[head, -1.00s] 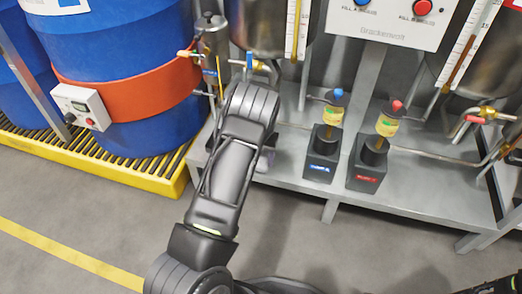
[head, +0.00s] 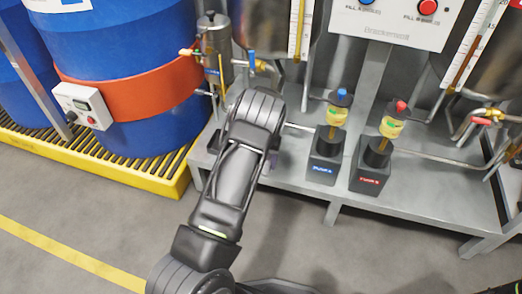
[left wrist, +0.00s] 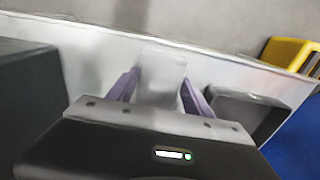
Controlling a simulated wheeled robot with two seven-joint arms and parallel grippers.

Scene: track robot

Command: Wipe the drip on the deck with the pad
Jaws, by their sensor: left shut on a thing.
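My left gripper (left wrist: 160,78) shows in the left wrist view with its two purple fingers shut on a pale, flat pad (left wrist: 163,62). The pad is over the light grey deck (left wrist: 85,62); I cannot tell whether it touches it. In the head view my left arm reaches over the front edge of the deck (head: 300,189), and the gripper is almost wholly hidden behind the arm. I cannot make out a drip in either view. My right gripper is not in view.
Two dark pump blocks, blue-labelled (head: 323,168) and red-labelled (head: 370,177), stand on the deck right of my arm. A metal canister (head: 214,50) and pipes stand behind. Blue drums (head: 150,130) sit on a yellow-edged grate (head: 165,189) at left.

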